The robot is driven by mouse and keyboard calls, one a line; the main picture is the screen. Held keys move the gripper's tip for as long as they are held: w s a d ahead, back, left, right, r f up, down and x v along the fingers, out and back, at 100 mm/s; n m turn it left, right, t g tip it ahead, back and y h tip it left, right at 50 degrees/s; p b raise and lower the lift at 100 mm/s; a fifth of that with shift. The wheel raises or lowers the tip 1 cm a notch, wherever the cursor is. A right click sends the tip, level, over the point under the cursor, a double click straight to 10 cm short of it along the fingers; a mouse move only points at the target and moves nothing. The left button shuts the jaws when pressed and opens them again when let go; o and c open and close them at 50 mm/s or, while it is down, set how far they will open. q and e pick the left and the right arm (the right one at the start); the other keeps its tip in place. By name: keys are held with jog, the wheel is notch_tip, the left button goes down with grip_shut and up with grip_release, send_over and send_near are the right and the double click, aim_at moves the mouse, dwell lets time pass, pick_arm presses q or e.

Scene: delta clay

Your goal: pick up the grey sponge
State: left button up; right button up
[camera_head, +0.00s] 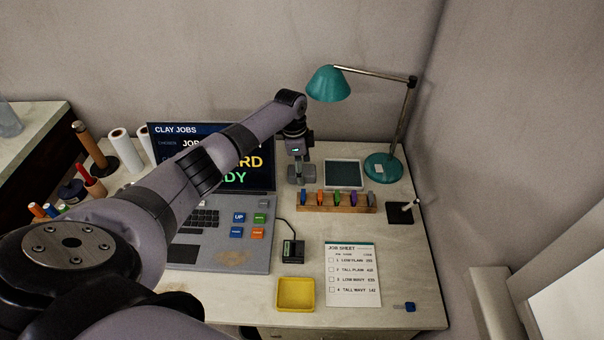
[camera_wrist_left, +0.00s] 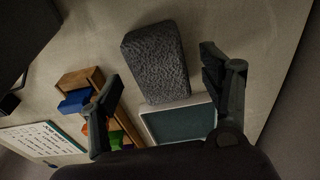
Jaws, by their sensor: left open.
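The grey sponge (camera_wrist_left: 157,62) is a dark, rough-textured block lying on the desk in the left wrist view. My left gripper (camera_wrist_left: 160,72) is open, with one finger to each side of the sponge in that view and a gap to it on both sides. The fingers do not touch it. In the head view my left gripper (camera_head: 300,158) points down over the back of the desk, right of the laptop screen. A grey patch there, mostly behind the gripper, seems to be the sponge (camera_head: 309,178). My right gripper is not in view.
A white-framed tray with a dark panel (camera_head: 343,174) lies right beside the sponge. A wooden rack (camera_head: 336,208) of coloured pieces stands just in front. A laptop (camera_head: 225,255) is to the left, and a teal lamp (camera_head: 382,166) to the right. A yellow tray (camera_head: 296,309) sits near the front edge.

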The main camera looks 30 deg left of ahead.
pick_arm(q)
jog(key=shift+f, duration=0.25)
dwell(0.4)
jog(key=c, duration=1.3)
jog(key=shift+o, duration=0.2)
jog(key=shift+r, duration=0.15)
jog(key=shift+r, duration=0.2)
jog(key=shift+s+d+r, duration=0.1)
jog(key=shift+s+r, duration=0.05)
jog(key=shift+r, duration=0.25)
notch_tip(320, 180, up, 11)
jog(key=s+d+b, duration=0.1)
jog(key=s+d, duration=0.4)
jog(key=s, duration=0.3)
jog(key=s+d+b, duration=0.1)
jog(key=s+d, duration=0.4)
jog(key=s, duration=0.3)
jog(key=shift+s+f, duration=0.2)
jog(key=shift+s, duration=0.15)
jog(key=shift+d, duration=0.1)
